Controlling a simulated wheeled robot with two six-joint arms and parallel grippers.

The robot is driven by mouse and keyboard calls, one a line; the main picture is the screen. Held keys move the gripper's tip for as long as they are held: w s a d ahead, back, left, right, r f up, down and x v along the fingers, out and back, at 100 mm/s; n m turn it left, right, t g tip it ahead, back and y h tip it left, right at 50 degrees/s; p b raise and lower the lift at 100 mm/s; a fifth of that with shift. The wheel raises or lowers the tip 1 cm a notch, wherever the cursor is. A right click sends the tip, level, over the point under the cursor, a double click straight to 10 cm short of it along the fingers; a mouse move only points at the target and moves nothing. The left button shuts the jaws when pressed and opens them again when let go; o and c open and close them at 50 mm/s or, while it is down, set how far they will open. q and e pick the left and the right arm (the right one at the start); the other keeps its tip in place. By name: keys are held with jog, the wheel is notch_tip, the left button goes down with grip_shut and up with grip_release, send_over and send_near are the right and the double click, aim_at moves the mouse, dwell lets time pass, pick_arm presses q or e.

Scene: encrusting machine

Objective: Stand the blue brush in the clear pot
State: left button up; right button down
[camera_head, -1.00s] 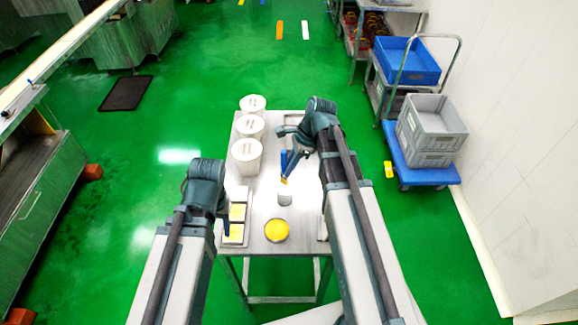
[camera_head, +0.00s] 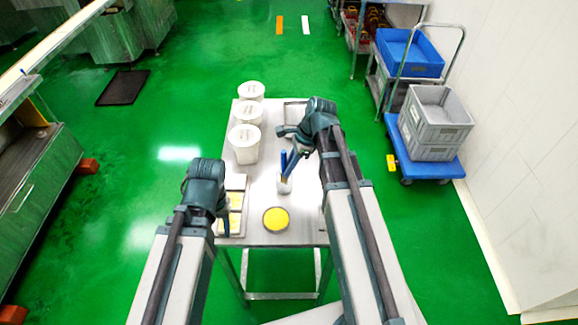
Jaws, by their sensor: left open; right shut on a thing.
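The blue brush (camera_head: 284,160) is upright or nearly so, with its lower end inside or just behind the rim of the small clear pot (camera_head: 284,188); its bristles are hidden. The pot stands on the steel table. My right gripper (camera_head: 289,169) is shut on the brush, just above the pot; its fingertips are small and partly hidden by the arm. My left gripper (camera_head: 226,226) is open and empty by the table's left edge, beside a tray of yellow pieces (camera_head: 234,202).
A round dish of yellow contents (camera_head: 276,219) sits in front of the pot. White lidded tubs (camera_head: 244,145) line the table's left side. A shallow metal tray (camera_head: 295,112) is at the back. The steel table (camera_head: 258,192) has bare room left of the pot.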

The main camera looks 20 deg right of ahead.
jog(key=c, duration=0.8)
grip_release()
jog(key=p+v, duration=1.3)
jog(key=shift+r, duration=0.4)
jog(key=s+a+f+n+h+b, duration=0.1)
jog(key=s+a+n, duration=0.3)
jog(key=n, duration=0.4)
jog(key=s+a+f+n+h+b, duration=0.2)
jog(key=s+a+f+n+h, duration=0.1)
jog(key=s+a+n, duration=0.2)
jog(key=s+a+f+n+h+b, duration=0.1)
jog(key=s+a+n, duration=0.3)
jog(key=a+n, duration=0.4)
jog(key=shift+s+f+n+g+h+b, duration=0.2)
jog(key=shift+f+n+g+h+b, duration=0.3)
jog(key=shift+n, duration=0.8)
